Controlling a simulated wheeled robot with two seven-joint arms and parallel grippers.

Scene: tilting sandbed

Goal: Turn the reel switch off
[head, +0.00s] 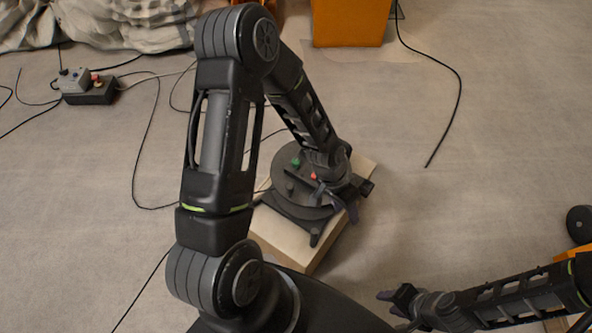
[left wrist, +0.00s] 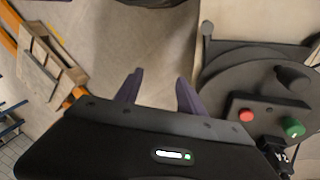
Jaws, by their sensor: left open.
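The reel (head: 285,208) is a dark round device on a pale wooden box. It carries a green knob (head: 296,162), a red button (head: 313,176) and a dark knob (head: 290,187). In the left wrist view the red button (left wrist: 246,114), green knob (left wrist: 292,127) and dark knob (left wrist: 292,78) lie at the right. I cannot tell which is the switch. My left gripper (head: 343,204) is over the right side of the reel, partly hiding it. In its wrist view its fingers (left wrist: 158,84) are apart and empty, left of the controls. My right gripper (head: 388,305) is low, apart from the reel.
A grey and black control box (head: 88,88) with a red button sits on the floor at upper left. Dark cables cross the floor. An orange block (head: 350,22) stands at the back. Crumpled grey cloth (head: 115,22) lies at upper left. Floor right of the reel is mostly clear.

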